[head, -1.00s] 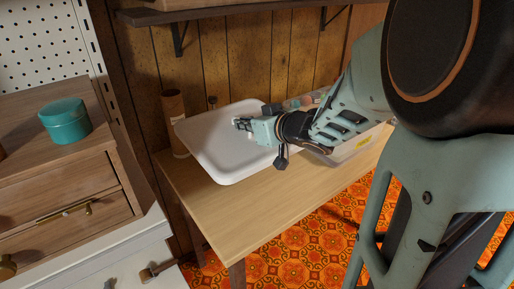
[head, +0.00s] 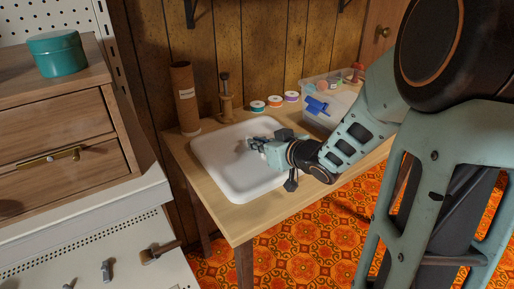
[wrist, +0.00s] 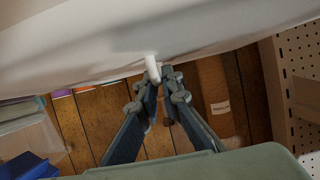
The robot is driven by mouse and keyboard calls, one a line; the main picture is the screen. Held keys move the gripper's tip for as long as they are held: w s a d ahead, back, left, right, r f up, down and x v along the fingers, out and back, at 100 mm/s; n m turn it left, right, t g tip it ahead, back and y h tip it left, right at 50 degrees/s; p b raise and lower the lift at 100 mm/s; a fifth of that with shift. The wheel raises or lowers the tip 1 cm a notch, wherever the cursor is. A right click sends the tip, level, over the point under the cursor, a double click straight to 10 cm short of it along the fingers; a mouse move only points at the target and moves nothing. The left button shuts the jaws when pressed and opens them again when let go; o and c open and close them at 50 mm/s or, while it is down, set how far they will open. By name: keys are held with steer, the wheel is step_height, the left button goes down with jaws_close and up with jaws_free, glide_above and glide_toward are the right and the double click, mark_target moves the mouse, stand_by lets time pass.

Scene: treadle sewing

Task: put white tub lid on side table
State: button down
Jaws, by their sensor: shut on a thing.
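The white tub lid (head: 232,172) is a broad, pale rounded rectangle over the left part of the wooden side table (head: 262,214). It looks flat and low; I cannot tell whether it touches the tabletop. My gripper (head: 257,146) reaches in from the right over the lid's upper face. In the wrist view my gripper (wrist: 158,82) is shut on a small white knob that stands out from the lid (wrist: 110,45). The lid's far right part is hidden behind my gripper.
A clear tub (head: 333,105) with several items stands at the table's back right. Several spools (head: 274,101), a wooden stand (head: 226,104) and a cardboard tube (head: 186,100) line the back. A drawer cabinet (head: 60,140) holds a teal tin (head: 57,54). Bare tabletop shows in front.

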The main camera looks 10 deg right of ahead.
steer(key=shift+r, duration=0.1)
steer(key=shift+f, duration=0.2)
steer(key=c, duration=2.1)
jaws_free()
steer(key=shift+r, duration=0.25)
steer(key=p+v, duration=0.3)
steer(key=v, duration=0.6)
steer(key=shift+s+d, duration=0.2)
steer(key=shift+s, duration=0.05)
steer(key=shift+s+d+r+b, duration=0.1)
steer(key=shift+s+d+b, duration=0.1)
steer(key=shift+s+b, duration=0.35)
steer(key=shift+s+d+r+b, duration=0.2)
steer(key=shift+s+r+b, duration=0.15)
steer(key=shift+s+b, duration=0.25)
